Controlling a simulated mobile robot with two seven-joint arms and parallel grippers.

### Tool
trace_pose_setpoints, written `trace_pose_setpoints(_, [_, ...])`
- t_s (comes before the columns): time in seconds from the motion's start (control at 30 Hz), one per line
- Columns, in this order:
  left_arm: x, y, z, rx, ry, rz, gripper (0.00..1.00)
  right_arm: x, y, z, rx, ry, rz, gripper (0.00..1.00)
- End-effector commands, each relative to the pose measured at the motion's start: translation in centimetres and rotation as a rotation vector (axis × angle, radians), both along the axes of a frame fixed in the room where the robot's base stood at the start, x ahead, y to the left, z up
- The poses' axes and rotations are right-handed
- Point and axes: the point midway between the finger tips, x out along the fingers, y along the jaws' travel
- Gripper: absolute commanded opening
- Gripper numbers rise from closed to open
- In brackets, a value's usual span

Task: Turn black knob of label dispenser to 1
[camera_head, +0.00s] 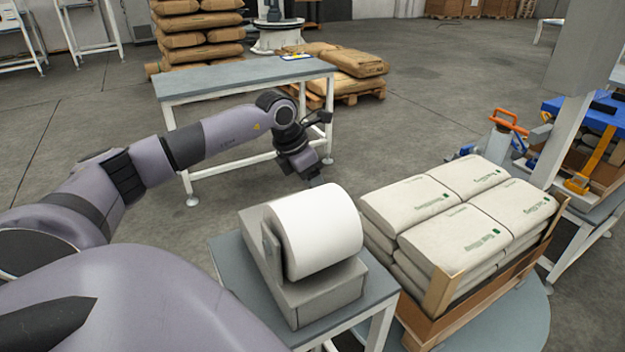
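The label dispenser (318,300) is a grey box-shaped machine with a large white label roll (325,235) on top. It stands on a small grey table in the lower middle of the head view. I cannot see its black knob; the side facing away from me is hidden. My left arm comes in from the left and reaches over to the far side of the dispenser. My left gripper (316,181) points down just behind the roll's top edge, and the roll may hide its tips. I cannot tell whether it is open or touching anything. My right gripper is not in view.
The small table (232,268) carries the dispenser. A pallet of white sacks (460,215) stands close on its right. A grey worktable (225,75) is behind my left arm, with stacked brown sacks (200,35) beyond. A blue-topped station (590,110) is at right.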

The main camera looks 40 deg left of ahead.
Motion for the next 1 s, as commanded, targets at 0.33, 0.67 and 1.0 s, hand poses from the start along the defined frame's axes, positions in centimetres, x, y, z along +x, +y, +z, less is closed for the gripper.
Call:
trace_pose_setpoints(0.33, [-0.02,-0.01,0.01,0.000,0.000,0.000,0.04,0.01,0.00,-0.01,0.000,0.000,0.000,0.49])
trace_pose_setpoints(0.67, [0.02,0.07,0.05,0.000,0.000,-0.063,0.04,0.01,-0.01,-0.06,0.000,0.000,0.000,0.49])
trace_pose_setpoints(1.0, [0.20,0.25,0.09,-0.002,0.000,-0.316,0.04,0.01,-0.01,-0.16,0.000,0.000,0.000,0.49])
